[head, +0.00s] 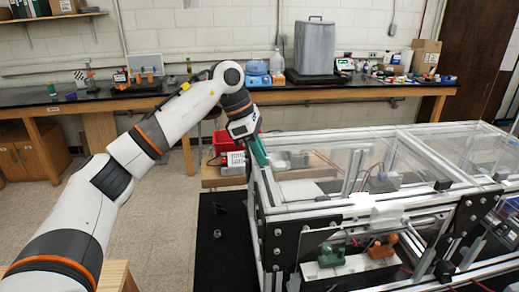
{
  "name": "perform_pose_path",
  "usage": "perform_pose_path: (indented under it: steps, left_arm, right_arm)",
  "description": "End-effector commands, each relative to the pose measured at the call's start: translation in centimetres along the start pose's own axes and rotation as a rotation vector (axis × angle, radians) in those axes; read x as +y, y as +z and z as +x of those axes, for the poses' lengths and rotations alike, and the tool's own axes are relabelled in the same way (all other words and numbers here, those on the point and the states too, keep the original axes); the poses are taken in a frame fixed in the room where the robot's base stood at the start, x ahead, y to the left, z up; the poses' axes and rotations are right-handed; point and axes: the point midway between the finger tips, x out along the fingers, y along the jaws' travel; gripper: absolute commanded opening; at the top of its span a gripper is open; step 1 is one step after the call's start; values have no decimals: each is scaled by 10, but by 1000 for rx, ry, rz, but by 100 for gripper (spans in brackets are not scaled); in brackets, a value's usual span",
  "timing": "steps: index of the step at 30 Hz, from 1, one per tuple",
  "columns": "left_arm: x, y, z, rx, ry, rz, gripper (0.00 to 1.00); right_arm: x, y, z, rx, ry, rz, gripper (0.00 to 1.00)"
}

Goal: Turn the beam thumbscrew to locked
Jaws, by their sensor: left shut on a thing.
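The extrusion frame (300,208) of silver beams, with clear panels, stands at the right. My left gripper (260,157) reaches in from the left, with its teal fingers pointing down at the frame's upper left corner. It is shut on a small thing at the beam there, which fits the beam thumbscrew. The thumbscrew itself is hidden by the fingers, so its locked or unlocked position cannot be seen. My right gripper is not in view.
A green part (330,257) and an orange part (381,250) sit on a white block low in the frame. A red bin (222,141) is behind my gripper. A long bench (300,93) runs along the wall. The floor left of the frame is mostly open.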

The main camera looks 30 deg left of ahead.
Motion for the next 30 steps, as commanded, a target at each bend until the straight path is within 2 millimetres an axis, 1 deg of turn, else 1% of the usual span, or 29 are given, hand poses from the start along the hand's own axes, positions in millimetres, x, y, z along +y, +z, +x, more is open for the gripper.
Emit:
perform_pose_path:
  steps: [1,6,30]
  left_arm:
    - [-1,-2,-4,4,15,40,0]
    - [-2,-3,-4,4,77,189,0]
    - [-6,-5,-4,1,362,885,0]
  right_arm:
    - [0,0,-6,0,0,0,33]
    - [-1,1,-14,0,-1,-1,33]
    - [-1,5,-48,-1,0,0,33]
